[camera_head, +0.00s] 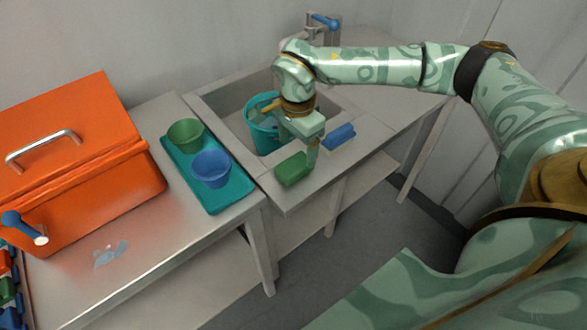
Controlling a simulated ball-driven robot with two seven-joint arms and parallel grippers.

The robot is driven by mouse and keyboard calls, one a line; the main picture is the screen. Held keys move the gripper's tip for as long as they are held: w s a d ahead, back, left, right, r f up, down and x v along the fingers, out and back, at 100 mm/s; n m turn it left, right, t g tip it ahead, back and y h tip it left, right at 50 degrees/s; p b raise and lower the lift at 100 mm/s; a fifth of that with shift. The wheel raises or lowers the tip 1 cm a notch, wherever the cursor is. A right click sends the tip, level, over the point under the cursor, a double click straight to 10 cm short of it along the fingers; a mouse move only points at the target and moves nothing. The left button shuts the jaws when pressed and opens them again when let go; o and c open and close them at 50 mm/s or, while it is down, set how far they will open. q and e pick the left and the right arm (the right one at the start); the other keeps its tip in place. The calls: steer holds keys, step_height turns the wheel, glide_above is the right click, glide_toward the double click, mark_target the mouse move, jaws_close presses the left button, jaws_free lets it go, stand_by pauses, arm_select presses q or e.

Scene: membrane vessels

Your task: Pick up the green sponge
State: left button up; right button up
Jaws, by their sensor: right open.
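The green sponge (292,169) lies near the front edge of the sink counter (287,198), right of the teal tray. My right gripper (311,155) points down at the sponge's right end. It is open, with a visible finger close beside the sponge; I cannot tell whether it touches. The other finger is not clearly seen. My left gripper is not in view.
A blue sponge (339,137) lies just right of my right gripper. A teal bucket (258,137) stands in the sink behind it. A teal tray (226,199) holds a green cup (186,134) and a blue cup (211,169). An orange box (80,170) stands at left.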

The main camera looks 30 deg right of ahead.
mark_target(295, 164)
step_height(295, 164, down, 2)
steer(key=f, duration=0.1)
steer(key=f+b, duration=0.1)
steer(key=f, duration=0.1)
steer(key=f+b, duration=0.1)
steer(key=f, duration=0.1)
steer(key=shift+w+f, duration=0.25)
steer(key=shift+w, duration=0.15)
steer(key=shift+r, duration=0.15)
steer(key=shift+c, duration=0.5)
steer(key=c, duration=0.9)
